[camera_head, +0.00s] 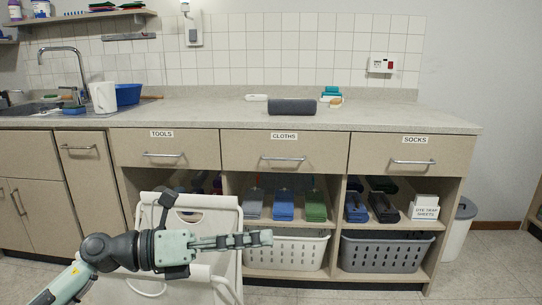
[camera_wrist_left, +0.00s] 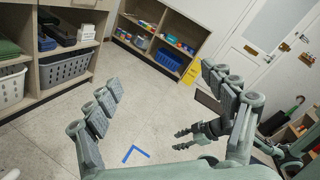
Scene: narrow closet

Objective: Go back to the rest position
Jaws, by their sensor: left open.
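My left gripper (camera_head: 268,238) reaches in from the lower left of the head view, in front of the lower shelves, with its fingers pointing right and seen edge-on. My right gripper (camera_wrist_left: 182,139) is small in the left wrist view, right of the middle, with dark fingers pointing left. Its opening is too small to judge, and it is outside the head view.
A white framed cart (camera_head: 215,202) stands just behind my left gripper. The counter (camera_head: 390,118) carries a dark grey rolled cloth (camera_head: 292,107). White (camera_head: 285,251) and grey (camera_head: 388,252) baskets fill the lower shelves. Open floor (camera_wrist_left: 150,110) lies below the gripper, with blue tape (camera_wrist_left: 135,153).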

